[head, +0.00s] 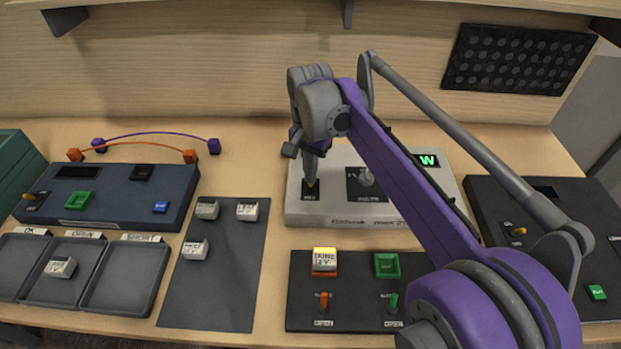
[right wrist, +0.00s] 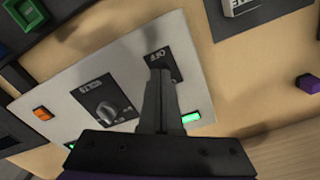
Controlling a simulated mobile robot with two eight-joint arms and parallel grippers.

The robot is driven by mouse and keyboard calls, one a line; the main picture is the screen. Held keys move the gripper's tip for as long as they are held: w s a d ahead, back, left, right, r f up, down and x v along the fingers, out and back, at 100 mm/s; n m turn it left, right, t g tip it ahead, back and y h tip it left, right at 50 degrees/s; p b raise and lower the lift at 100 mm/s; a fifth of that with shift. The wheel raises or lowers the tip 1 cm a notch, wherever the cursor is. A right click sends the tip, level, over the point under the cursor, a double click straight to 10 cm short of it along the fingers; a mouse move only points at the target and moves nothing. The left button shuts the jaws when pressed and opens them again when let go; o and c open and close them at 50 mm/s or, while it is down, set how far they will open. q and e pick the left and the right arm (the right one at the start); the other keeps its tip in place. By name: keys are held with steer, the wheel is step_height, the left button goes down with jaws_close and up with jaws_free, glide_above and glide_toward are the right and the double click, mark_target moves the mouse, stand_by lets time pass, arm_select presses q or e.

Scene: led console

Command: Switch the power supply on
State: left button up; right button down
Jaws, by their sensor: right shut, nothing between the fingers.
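The power supply (head: 420,205) is a light grey box at the middle back of the table; it also fills much of the right wrist view (right wrist: 60,90). My left gripper is not in view.
A dark blue console (head: 115,200) and trays (head: 120,280) stand at the left, beside a dark mat (head: 220,285) with labelled blocks. A black panel (head: 340,290) with switches lies in front of the supply. Another black console (head: 550,260) is at the right, partly behind my arm.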

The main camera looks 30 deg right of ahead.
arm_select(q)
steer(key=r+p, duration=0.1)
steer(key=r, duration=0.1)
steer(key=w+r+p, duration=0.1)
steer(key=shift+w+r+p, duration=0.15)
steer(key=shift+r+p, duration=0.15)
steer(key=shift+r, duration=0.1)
arm_select(e)
steer(key=r, duration=0.5)
steer(key=shift+s+a, duration=0.15)
steer(key=shift+s, duration=0.05)
steer(key=shift+f, duration=0.1)
